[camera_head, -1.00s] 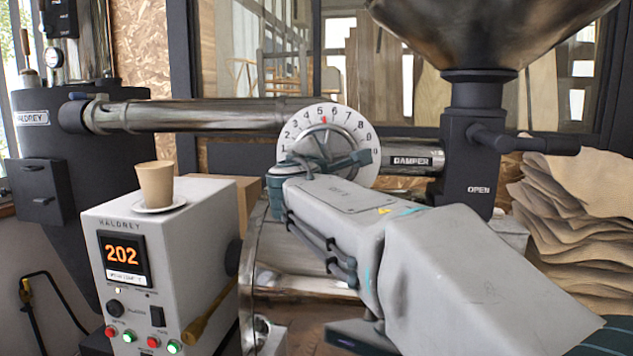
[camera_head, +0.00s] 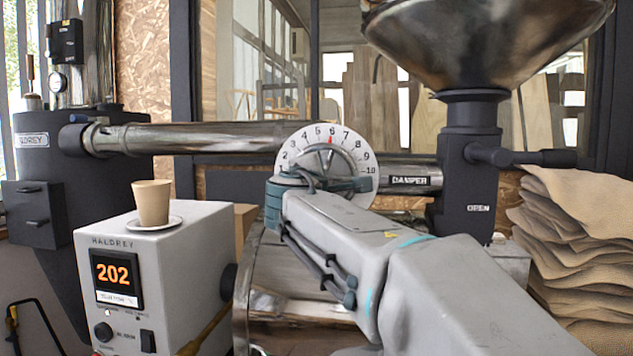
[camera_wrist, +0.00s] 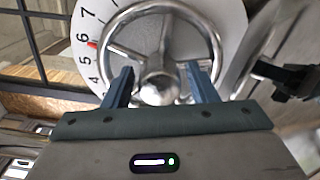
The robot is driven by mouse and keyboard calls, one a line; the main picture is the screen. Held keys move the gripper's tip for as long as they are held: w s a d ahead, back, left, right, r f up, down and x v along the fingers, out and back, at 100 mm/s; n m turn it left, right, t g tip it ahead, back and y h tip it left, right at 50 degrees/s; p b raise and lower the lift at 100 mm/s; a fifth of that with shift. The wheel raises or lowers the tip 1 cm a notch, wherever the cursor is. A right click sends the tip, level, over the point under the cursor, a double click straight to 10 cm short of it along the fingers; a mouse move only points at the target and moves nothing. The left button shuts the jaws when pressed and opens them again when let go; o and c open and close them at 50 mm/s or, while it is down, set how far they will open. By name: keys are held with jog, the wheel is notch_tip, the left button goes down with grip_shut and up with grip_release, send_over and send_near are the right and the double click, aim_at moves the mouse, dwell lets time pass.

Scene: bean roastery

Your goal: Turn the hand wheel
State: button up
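A silver hand wheel (camera_wrist: 209,31) with spokes and a round hub sits in front of a white numbered dial (camera_head: 352,146). The dial also shows in the wrist view (camera_wrist: 84,62), and its red pointer stands at about 6. My gripper (camera_wrist: 160,88) is at the wheel, its two blue-grey fingers spread apart on either side of the hub, reaching into the wheel's opening. Whether they touch the spokes or rim I cannot tell. In the head view my gripper (camera_head: 345,184) covers the lower part of the wheel.
A grey control box (camera_head: 200,262) reading 202 stands at left, with a paper cup (camera_head: 153,203) on a saucer on top. A steel pipe (camera_head: 215,137) runs behind. At right are a hopper (camera_head: 488,45), a dark valve handle (camera_head: 535,157) and stacked sacks (camera_head: 580,240).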

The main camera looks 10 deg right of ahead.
jog(key=shift+s, duration=0.1)
jog(key=b+v, duration=0.2)
jog(key=v, duration=1.1)
jog(key=shift+s+a, duration=0.2)
jog(key=shift+s, duration=0.1)
jog(key=s+d+f+m+g+y+p, duration=0.15)
jog(key=d+f+m+g, duration=0.25)
jog(key=f, duration=0.6)
jog(key=s+d+f+m+g+p, duration=0.2)
jog(key=s+d+f+m+g, duration=0.15)
jog(key=f, duration=0.65)
jog(key=s+a+f+m+g+y+p, duration=0.1)
jog(key=s+f+m+g+y, duration=0.1)
jog(key=s+f, duration=0.4)
jog(key=s+a+f+m+g+y, duration=0.1)
jog(key=s+f+m+g+y, duration=0.2)
jog(key=f+m, duration=0.4)
notch_tip(320, 180, down, 3)
jog(key=s+g, duration=0.1)
jog(key=s, duration=0.1)
jog(key=shift+s+p, duration=0.4)
